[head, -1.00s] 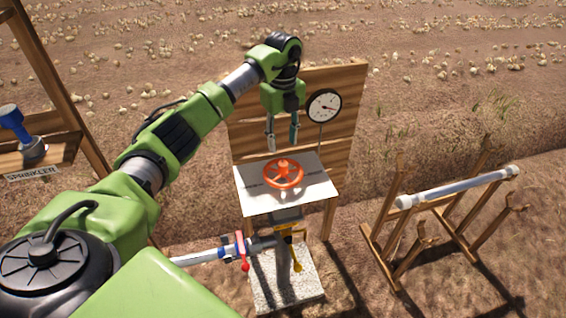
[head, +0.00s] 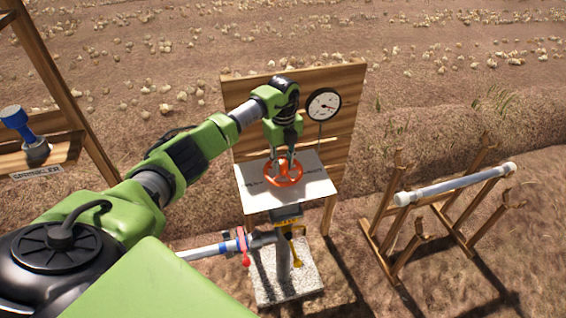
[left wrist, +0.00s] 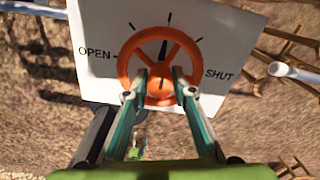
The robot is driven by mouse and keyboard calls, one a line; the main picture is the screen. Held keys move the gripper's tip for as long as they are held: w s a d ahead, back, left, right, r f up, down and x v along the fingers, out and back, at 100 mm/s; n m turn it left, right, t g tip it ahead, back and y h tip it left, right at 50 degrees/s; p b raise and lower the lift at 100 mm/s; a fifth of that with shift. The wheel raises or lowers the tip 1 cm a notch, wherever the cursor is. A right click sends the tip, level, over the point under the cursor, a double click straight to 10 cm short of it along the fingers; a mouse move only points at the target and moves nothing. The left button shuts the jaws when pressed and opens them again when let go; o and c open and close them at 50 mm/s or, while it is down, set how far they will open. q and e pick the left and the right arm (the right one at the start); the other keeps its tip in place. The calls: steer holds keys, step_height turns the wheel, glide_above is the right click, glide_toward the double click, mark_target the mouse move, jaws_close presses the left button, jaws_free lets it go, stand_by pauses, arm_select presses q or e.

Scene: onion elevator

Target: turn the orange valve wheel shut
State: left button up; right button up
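The orange valve wheel (head: 284,173) lies on a white panel (head: 317,186) on a wooden stand. In the left wrist view the wheel (left wrist: 125,55) sits between the words OPEN on the left and SHUT on the right. A dark pointer (left wrist: 163,48) inside the wheel points up, towards the middle tick. My left gripper (head: 284,158) points down at the wheel. In the left wrist view its fingers (left wrist: 160,76) are apart and overlap the inside of the rim, one on each side of the hub. Whether they touch the wheel is unclear. My right gripper is out of view.
A round gauge (head: 324,104) is on the wooden board (head: 345,140) behind the panel. A pipe with red and yellow handles (head: 244,247) runs below. A grey pipe on a wooden rack (head: 455,186) stands at right, a blue sprinkler (head: 18,121) at left.

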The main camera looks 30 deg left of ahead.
arm_select(q)
jaws_close()
steer(key=shift+m, duration=0.4)
steer(key=m+b, duration=0.2)
steer(key=shift+f+m, duration=0.1)
steer(key=shift+m, duration=0.3)
steer(key=m+b, duration=0.2)
steer(key=m, duration=0.2)
steer(key=shift+w, duration=0.1)
steer(key=m+b, duration=0.2)
steer(key=m, duration=0.4)
steer(key=shift+r+m+b, duration=0.2)
steer(key=shift+m+b, duration=0.55)
steer(key=shift+m, duration=1.45)
